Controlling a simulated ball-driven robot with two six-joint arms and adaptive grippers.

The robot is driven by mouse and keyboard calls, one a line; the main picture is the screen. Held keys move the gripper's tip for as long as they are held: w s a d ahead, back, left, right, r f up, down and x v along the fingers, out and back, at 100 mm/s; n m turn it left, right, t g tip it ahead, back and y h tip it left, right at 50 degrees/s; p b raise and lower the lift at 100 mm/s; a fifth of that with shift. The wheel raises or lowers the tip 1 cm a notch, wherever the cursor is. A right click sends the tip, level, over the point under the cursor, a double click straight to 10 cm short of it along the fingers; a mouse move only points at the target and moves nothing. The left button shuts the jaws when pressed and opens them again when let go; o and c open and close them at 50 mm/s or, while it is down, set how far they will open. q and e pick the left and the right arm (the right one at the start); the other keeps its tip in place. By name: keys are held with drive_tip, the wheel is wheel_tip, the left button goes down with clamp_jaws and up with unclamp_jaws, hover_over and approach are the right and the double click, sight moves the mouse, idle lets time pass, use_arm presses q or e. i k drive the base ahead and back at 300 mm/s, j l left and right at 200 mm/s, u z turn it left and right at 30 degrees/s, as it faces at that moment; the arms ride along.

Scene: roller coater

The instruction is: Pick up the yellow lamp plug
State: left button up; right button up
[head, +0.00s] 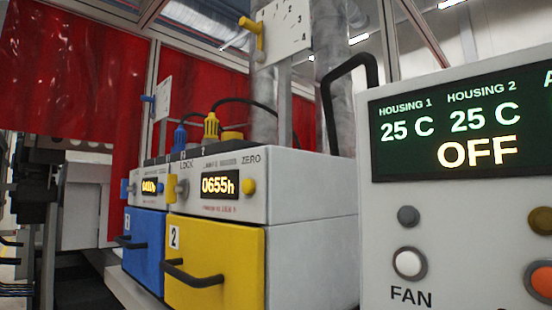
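The yellow lamp plug (211,127) stands upright on top of the housing with the yellow drawer, near its left end. A black cable runs from the plug's top to the right and back. A similar blue plug (180,138) stands to its left on the housing with the blue drawer. The yellow plug looks seated, but its lower end is too small to tell. Neither of my grippers shows in the head view.
The yellow drawer (215,270) and blue drawer (146,245) are shut. A control panel (450,230) reading OFF stands at right, with a black handle (330,105). A yellow lever (252,32) on a numbered plate is above. Red curtains (70,80) hang behind.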

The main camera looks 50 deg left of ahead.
sight(212, 125)
drive_tip(key=u, duration=1.9)
